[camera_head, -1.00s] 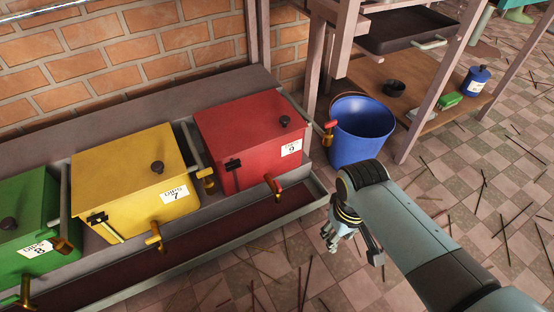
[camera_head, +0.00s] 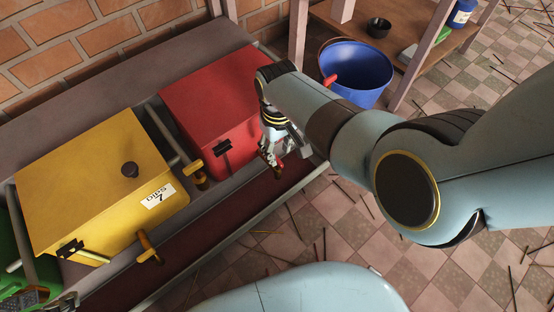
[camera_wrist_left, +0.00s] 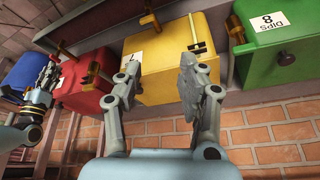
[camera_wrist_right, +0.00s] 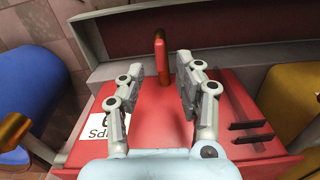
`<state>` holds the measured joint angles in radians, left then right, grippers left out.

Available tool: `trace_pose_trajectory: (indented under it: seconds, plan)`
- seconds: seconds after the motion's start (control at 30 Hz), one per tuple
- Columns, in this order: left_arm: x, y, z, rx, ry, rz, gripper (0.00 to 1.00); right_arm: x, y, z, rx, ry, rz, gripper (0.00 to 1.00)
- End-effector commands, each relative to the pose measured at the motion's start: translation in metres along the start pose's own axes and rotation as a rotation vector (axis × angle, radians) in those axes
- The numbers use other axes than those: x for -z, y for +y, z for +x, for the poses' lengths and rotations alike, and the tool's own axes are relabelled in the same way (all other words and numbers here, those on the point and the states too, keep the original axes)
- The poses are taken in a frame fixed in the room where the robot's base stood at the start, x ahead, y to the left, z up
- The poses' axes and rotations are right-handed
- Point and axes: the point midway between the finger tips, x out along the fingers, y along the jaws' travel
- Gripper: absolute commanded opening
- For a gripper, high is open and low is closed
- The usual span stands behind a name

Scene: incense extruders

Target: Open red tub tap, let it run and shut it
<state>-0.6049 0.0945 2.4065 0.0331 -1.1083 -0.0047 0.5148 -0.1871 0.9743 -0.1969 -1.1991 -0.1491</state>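The red tub (camera_head: 200,100) stands in the trough right of the yellow tub; it also shows in the wrist views (camera_wrist_left: 80,88) (camera_wrist_right: 75,150). Its red-handled front tap (camera_wrist_right: 160,55) stands upright between the fingertips of my right gripper (camera_wrist_right: 162,72). The fingers are apart on both sides of it, with gaps showing. In the head view my right gripper (camera_head: 277,145) is at the tub's front right and partly hides the tap. My left gripper (camera_wrist_left: 158,75) is open and empty near the yellow tub; only a bit shows at the head view's lower left corner.
The yellow tub (camera_head: 95,185) with its own tap (camera_head: 149,246) stands left of the red one. A green tub (camera_wrist_left: 275,45) is beyond it. A blue bucket (camera_head: 357,75) stands right of the trough, beside a wooden shelf (camera_head: 400,38). Sticks lie on the tiled floor.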

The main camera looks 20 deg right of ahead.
Motion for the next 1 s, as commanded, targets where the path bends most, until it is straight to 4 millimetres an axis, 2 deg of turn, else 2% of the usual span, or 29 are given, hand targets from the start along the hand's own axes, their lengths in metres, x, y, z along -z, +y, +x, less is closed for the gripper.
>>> trace_pose_trajectory:
  seconds: [0.2, 0.4, 0.93, 1.0]
  plan:
    - [-0.002, 0.000, 0.031, 0.009, 0.145, -0.001, 0.40, 0.001, 0.000, 0.021, 0.000, 0.002, 0.000, 0.35]
    - [-0.003, 0.000, 0.046, 0.017, 0.261, 0.002, 0.40, 0.001, 0.000, 0.035, 0.000, 0.002, 0.000, 0.35]
    - [-0.002, 0.000, 0.051, 0.020, 0.341, 0.006, 0.40, 0.003, 0.001, 0.040, -0.001, 0.006, 0.000, 0.35]
    - [-0.003, 0.000, 0.051, 0.020, 0.340, 0.006, 0.40, 0.003, 0.001, 0.041, -0.001, 0.006, 0.000, 0.27]
